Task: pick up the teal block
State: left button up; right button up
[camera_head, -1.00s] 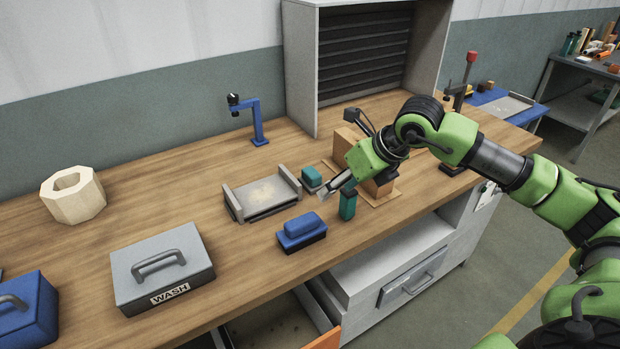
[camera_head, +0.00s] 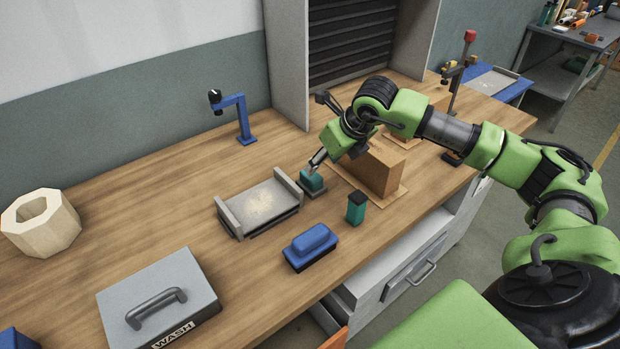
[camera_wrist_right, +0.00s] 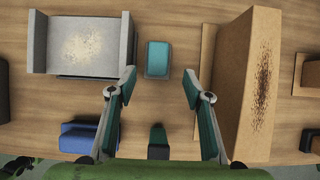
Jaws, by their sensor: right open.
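The teal block (camera_head: 313,179) sits on a dark grey base on the workbench, just right of the grey tray. It also shows in the right wrist view (camera_wrist_right: 157,58), centred ahead of the fingers. My right gripper (camera_head: 318,160) is right above or beside the block in the head view and partly covers it. In the right wrist view the gripper (camera_wrist_right: 158,85) is open and empty, its two fingers wide apart, with the block lined up between and beyond the tips. My left gripper is not in view.
A grey tray (camera_head: 229,218) stands left of the block, a brown brick (camera_head: 387,170) on a board right. A teal upright piece with a black top (camera_head: 356,210) and a blue-handled brush (camera_head: 310,245) stand nearer the front. A blue stand (camera_head: 243,120) is behind.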

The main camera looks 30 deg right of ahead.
aim_at(318, 178)
jog(key=x, duration=0.3)
jog(key=shift+w+f, duration=0.2)
jog(key=shift+f, duration=0.05)
jog(key=shift+w+a+f+p, duration=0.1)
jog(key=shift+w+f+p, duration=0.05)
jog(key=shift+p, duration=0.2)
jog(key=p+x, duration=0.2)
jog(key=x, duration=0.2)
jog(key=shift+a+f, duration=0.1)
jog(key=shift+a, duration=0.1)
jog(key=shift+w+f, duration=0.2)
jog(key=shift+f, duration=0.05)
jog(key=c, duration=0.3)
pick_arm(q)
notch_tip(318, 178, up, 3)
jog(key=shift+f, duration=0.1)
pick_arm(e)
jog(key=c, duration=1)
